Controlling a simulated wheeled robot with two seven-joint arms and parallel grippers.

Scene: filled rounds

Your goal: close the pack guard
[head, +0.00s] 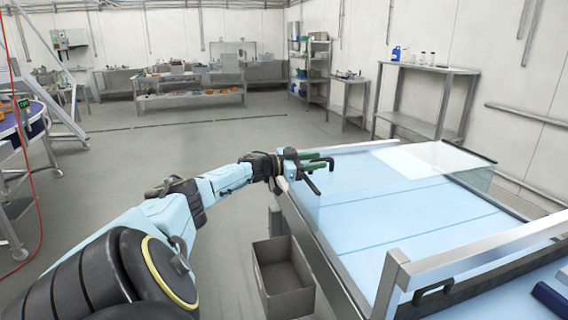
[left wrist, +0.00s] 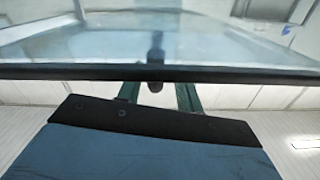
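The pack guard (head: 400,205) is a clear pane with a dark edge, standing over the pale blue worktop at the right of the head view. Its dark edge bar (left wrist: 240,76) crosses the left wrist view. A short dark handle (head: 308,181) shows at the pane's left end. My left gripper (head: 320,161) is at that end, its green fingers apart. In the left wrist view, a dark knob (left wrist: 155,84) shows between the fingers, and the bar hides their far parts. Contact cannot be told. My right gripper is not in view.
A grey open bin (head: 283,285) stands on the floor beside the worktop. A metal rail (head: 480,252) with a black handle (head: 433,291) crosses the near end. A dark blue object (head: 550,300) lies at lower right. Open floor lies beyond my left arm.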

